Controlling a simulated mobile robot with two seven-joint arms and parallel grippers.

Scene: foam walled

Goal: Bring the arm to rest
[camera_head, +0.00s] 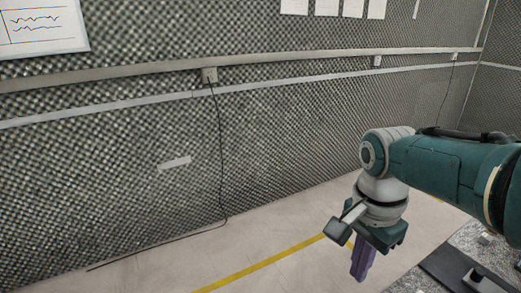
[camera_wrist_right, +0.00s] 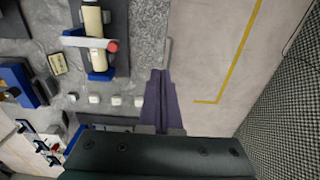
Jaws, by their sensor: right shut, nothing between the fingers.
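My right arm (camera_head: 440,165) comes in from the right edge of the head view, its elbow-like wrist bent downward. My right gripper (camera_head: 361,265) hangs from it with purple fingers pointing down, over the pale floor beside the grey surface. In the wrist view the right gripper's purple fingers (camera_wrist_right: 160,90) are together, with nothing between them. My left gripper is not in view.
A speckled grey work surface (camera_head: 450,262) lies at the lower right. The wrist view shows a cream cylinder on a blue holder (camera_wrist_right: 95,30), several small white blocks and a blue item (camera_wrist_right: 20,82). The floor (camera_head: 260,245) has a yellow line and looks clear. A foam wall (camera_head: 120,160) stands behind.

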